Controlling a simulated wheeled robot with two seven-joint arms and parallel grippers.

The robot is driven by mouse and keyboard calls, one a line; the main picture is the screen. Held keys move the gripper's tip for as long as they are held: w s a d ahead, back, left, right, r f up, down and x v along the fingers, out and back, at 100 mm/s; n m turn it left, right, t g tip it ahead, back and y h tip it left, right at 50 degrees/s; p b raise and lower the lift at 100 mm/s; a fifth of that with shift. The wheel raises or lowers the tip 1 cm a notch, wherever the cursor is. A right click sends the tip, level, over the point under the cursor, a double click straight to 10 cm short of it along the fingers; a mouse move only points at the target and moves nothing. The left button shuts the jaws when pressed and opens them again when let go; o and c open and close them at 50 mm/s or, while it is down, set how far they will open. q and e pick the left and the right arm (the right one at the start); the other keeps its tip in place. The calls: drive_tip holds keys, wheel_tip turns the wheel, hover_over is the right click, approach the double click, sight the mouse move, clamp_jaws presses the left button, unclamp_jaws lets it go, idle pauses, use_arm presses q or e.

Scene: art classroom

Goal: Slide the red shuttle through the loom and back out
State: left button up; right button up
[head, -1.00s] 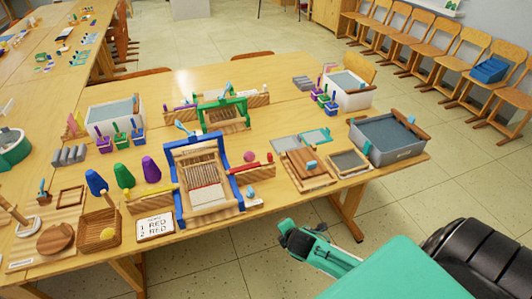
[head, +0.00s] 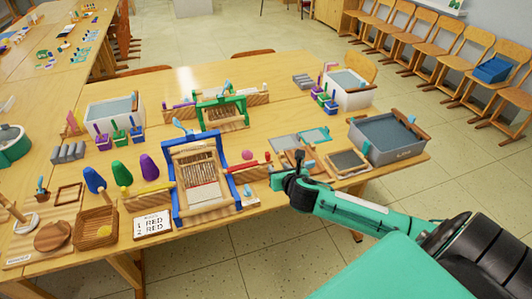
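My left gripper is not in view.
A pink ball (head: 247,155) and small blue piece sit near the red shuttle. Wooden frames (head: 348,162) and a grey tub (head: 388,141) stand right. A green loom (head: 221,113) is behind.

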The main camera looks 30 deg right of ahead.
sight(268, 155)
drive_tip(key=shift+n, duration=0.6)
drive_tip(key=x, duration=0.4)
drive_tip(key=r+x, duration=0.1)
drive_tip(key=x, duration=0.8)
drive_tip(key=shift+w+d+p, duration=0.15)
drive_tip(key=shift+w+p, duration=0.2)
drive_tip(key=shift+w, duration=0.3)
clamp_jaws()
